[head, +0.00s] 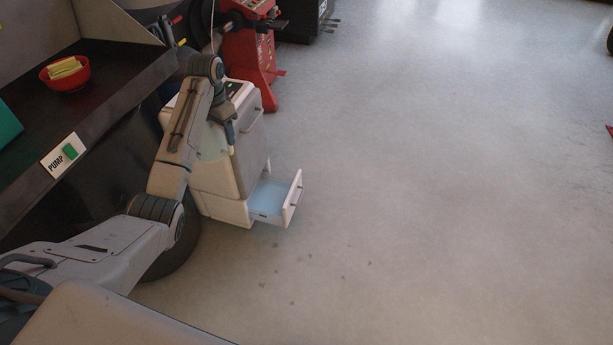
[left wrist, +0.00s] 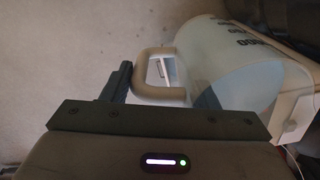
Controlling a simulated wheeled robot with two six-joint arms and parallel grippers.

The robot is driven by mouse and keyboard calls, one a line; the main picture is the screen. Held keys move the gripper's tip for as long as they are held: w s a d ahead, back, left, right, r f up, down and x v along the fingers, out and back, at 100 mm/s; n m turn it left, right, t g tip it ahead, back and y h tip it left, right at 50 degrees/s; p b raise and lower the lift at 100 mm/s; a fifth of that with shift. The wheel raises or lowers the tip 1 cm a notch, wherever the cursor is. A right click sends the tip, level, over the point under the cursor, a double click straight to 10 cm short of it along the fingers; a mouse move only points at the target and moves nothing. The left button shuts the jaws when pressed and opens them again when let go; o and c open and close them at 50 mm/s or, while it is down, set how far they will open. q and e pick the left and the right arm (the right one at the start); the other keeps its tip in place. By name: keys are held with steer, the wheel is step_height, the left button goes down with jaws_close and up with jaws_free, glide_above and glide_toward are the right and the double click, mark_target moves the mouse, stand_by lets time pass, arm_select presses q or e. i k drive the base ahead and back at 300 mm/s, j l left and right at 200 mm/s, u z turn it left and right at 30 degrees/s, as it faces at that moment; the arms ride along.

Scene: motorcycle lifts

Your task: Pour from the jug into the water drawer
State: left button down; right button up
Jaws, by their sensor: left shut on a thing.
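The water drawer (head: 270,198) is pulled out at the bottom of a white cabinet (head: 218,170). Its inside looks pale blue. My left gripper (head: 231,138) hangs beside the cabinet, above and left of the drawer. It is shut on the jug, a translucent vessel (head: 211,145) with a beige handle. In the left wrist view the jug (left wrist: 235,62) shows dark printed marks, and its handle (left wrist: 158,92) is at the gripper. I cannot tell its fill level or exact tilt. My right gripper is out of view.
A red machine (head: 248,60) stands behind the cabinet. The floor right of the drawer is open, with small dark spots in front.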

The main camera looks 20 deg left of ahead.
mark_target(271, 201)
steer(key=i+z, duration=0.45)
steer(key=i, duration=0.5)
steer(key=i+z, duration=0.15)
steer(key=i, duration=0.8)
steer(key=i+u, duration=0.25)
steer(key=i, duration=0.2)
steer(key=i+u, duration=0.25)
steer(key=i, duration=0.15)
steer(key=i+u, duration=0.2)
steer(key=u, duration=0.15)
steer(key=i+u, duration=0.2)
steer(key=u, duration=0.15)
steer(key=i+u, duration=0.2)
steer(key=u, duration=0.15)
steer(key=i+j+u, duration=0.2)
steer(key=i+u, duration=0.15)
steer(key=i, duration=0.15)
